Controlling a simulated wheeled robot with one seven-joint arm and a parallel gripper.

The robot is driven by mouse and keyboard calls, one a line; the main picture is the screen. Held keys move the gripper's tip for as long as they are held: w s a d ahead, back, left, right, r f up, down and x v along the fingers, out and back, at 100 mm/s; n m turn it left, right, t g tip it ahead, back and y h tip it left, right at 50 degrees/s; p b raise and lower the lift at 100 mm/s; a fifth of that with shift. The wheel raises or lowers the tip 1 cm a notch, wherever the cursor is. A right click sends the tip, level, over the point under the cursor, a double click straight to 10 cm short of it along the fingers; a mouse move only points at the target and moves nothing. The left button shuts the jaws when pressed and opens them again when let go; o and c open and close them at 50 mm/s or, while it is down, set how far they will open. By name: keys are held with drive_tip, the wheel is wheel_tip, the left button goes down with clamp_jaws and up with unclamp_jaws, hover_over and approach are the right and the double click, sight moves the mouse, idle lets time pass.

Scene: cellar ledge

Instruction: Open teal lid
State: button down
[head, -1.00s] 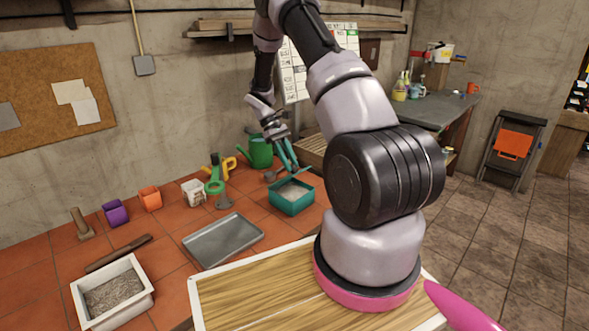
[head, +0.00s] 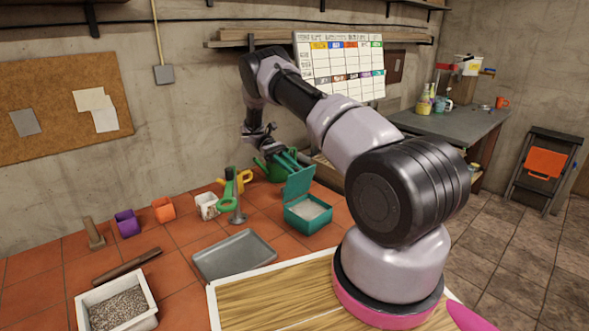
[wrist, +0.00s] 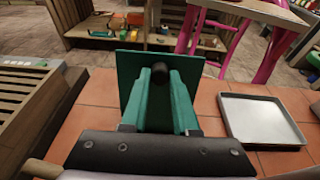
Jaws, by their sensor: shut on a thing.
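The teal box (head: 308,226) stands on the tiled ledge with pale grainy contents showing inside. Its teal lid (head: 299,185) is raised, standing steeply up from the back side of the box. In the wrist view the lid (wrist: 131,78) is a square panel facing me with a dark round knob (wrist: 160,72). My gripper (wrist: 160,80) has teal fingers, shut on the knob; in the head view the gripper (head: 290,160) is behind the lid's upper edge. The fingers partly hide the lid in the wrist view.
A metal tray (head: 234,256) lies left of the box. A green watering can (head: 270,170) is behind it. A yellow can (head: 240,180), a white cup (head: 206,206), an orange pot (head: 164,210) and a purple pot (head: 127,223) stand left. A slatted crate (wrist: 35,105) is close in the wrist view.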

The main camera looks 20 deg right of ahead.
drive_tip(key=shift+w+a, duration=0.1)
drive_tip(key=shift+w, duration=0.05)
idle(0.4)
drive_tip(key=c, duration=0.6)
unclamp_jaws()
drive_tip(key=shift+c, duration=0.2)
wheel_tip(320, 180, up, 10)
idle(0.3)
